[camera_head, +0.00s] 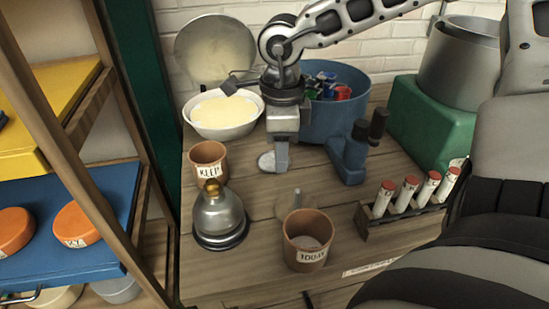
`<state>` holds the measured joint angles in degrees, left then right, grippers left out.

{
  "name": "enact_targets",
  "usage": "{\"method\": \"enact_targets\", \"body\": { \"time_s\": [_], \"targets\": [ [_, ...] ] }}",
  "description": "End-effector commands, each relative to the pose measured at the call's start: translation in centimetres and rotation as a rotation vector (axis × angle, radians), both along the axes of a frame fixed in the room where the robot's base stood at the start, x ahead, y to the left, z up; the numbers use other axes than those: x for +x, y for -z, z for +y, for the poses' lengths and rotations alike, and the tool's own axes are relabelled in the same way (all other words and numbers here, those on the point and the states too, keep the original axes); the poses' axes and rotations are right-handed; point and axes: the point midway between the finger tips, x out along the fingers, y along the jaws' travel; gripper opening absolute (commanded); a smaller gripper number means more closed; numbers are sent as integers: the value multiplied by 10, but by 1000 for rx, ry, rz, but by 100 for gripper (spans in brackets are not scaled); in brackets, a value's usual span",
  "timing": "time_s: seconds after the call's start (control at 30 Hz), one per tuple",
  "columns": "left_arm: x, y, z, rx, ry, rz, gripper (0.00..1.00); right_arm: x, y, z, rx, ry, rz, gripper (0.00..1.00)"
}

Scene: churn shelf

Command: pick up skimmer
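My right gripper (280,160) comes down from the top right and points at the wooden table. Its fingertips are low, beside a small pale metal disc (266,161) that may be the skimmer's. Whether they touch it, or have hold of any part of it, I cannot tell. The gap between the fingers does not show clearly. A second round, flat piece with a short upright pin (297,197) lies behind the clay pot marked TODAY; I cannot tell if this is the skimmer. My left gripper is not in view.
A white bowl of cream (198,124) and a blue tub (343,126) stand behind the gripper. A blue cranked device (350,158) is right of it. Near it are the KEEP pot (196,173), a metal bell-shaped vessel (218,215), TODAY pot (290,240) and tube rack (376,230).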

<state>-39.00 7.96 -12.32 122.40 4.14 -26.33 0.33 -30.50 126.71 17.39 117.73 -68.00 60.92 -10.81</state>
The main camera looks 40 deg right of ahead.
Motion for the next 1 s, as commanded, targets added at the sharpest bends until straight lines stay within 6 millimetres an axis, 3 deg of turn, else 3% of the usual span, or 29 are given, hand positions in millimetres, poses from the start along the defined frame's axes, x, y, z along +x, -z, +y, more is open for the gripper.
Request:
{"method": "enact_targets", "body": {
  "time_s": [0.03,0.1,0.47,0.8,1.0],
  "targets": [
    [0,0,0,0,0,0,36,0,0,0,0,0,0,21],
    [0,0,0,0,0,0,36,0,0,0,0,0,0,4],
    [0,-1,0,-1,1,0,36,1,-5,0,-1,0,-2,4],
    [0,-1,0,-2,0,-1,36,2,-68,0,-2,1,-8,4],
    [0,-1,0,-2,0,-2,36,1,-95,0,-2,2,-2,4]
  ]
}}
